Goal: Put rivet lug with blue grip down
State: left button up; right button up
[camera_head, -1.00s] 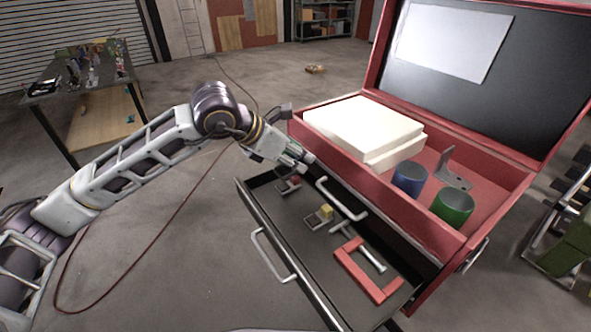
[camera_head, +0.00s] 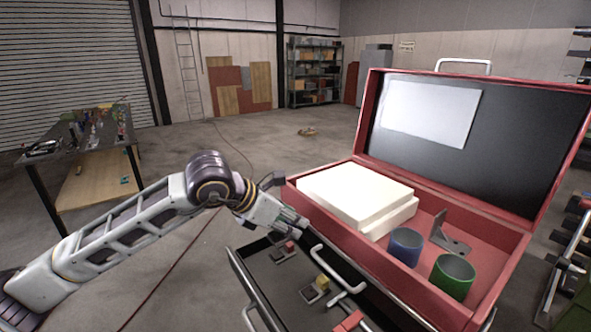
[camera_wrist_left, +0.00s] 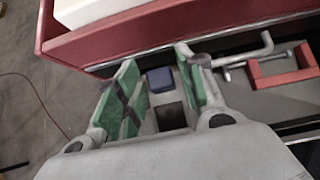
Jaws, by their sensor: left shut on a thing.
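My left gripper (camera_head: 302,224) is low over the back left part of the open drawer (camera_head: 258,290), close to the red toolbox wall. In the left wrist view, a blue grip (camera_wrist_left: 160,80) and a dark square plate (camera_wrist_left: 170,116) show between its green-padded fingers; this is the rivet lug with blue grip. The gripper is shut on it. The head view hides this lug behind the gripper, so I cannot tell whether it touches the drawer floor. A lug with a red grip (camera_head: 287,248) and one with a yellow grip (camera_head: 320,285) lie in the drawer.
The red toolbox (camera_head: 450,316) stands open behind the drawer. It holds white blocks (camera_head: 355,196), a blue cup (camera_head: 405,246), a green cup (camera_head: 452,276) and a grey bracket (camera_head: 450,242). A red frame (camera_wrist_left: 284,72) and a bolt (camera_wrist_left: 240,72) lie in the drawer.

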pick_arm(q)
jog(key=shift+a+f+n, duration=0.2)
jog(key=shift+a+n, duration=0.05)
jog(key=shift+n, duration=0.15)
jog(key=shift+w+a+f+n+t+y, duration=0.15)
jog(key=shift+w+a+n+t+y, duration=0.2)
jog(key=shift+a+n+t+y, duration=0.25)
jog(key=w+a+r+n+t+y, duration=0.1)
jog(key=w+a+n+y, duration=0.25)
jog(key=a, duration=0.35)
jog(key=w+a+r+n+t+y, duration=0.1)
jog(key=w+a+r+n+y, duration=0.2)
jog(key=a, duration=0.5)
jog(key=a+f+n, duration=0.2)
jog(key=a+f, duration=0.1)
jog(key=f, duration=0.2)
jog(key=shift+s+f+h, duration=0.2)
jog(key=shift+f+h, duration=0.15)
jog(key=shift+f, duration=0.05)
jog(key=shift+f, duration=0.1)
